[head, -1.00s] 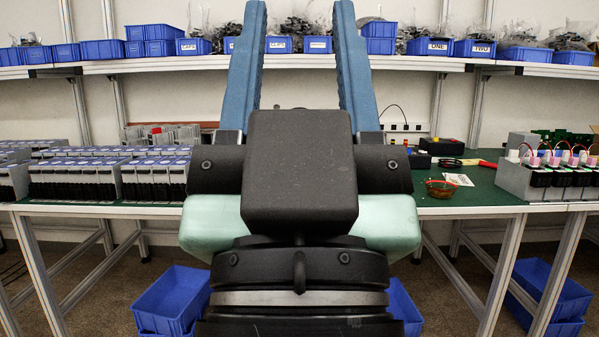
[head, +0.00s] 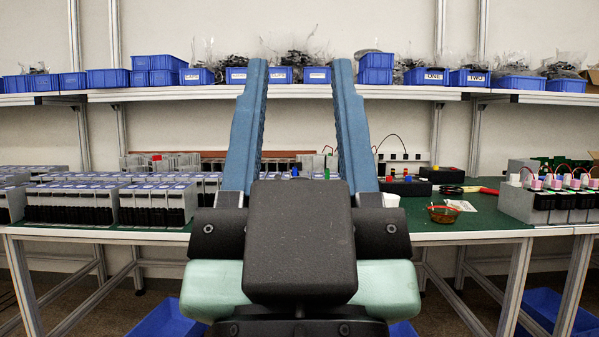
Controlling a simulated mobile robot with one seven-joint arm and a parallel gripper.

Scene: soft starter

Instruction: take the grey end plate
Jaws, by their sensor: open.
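My gripper (head: 302,68) is in the middle of the head view, pointing at the bench with its two blue fingers spread wide and nothing between them. I cannot make out the grey end plate for certain. Grey parts stand in a row at the back of the bench (head: 470,226), left of my gripper, but they are small. My gripper hides part of the middle of the bench.
Rows of black and grey units (head: 155,204) fill the bench's left side. A shelf with blue bins (head: 374,68) runs above. Some green bench top is bare near the basket.

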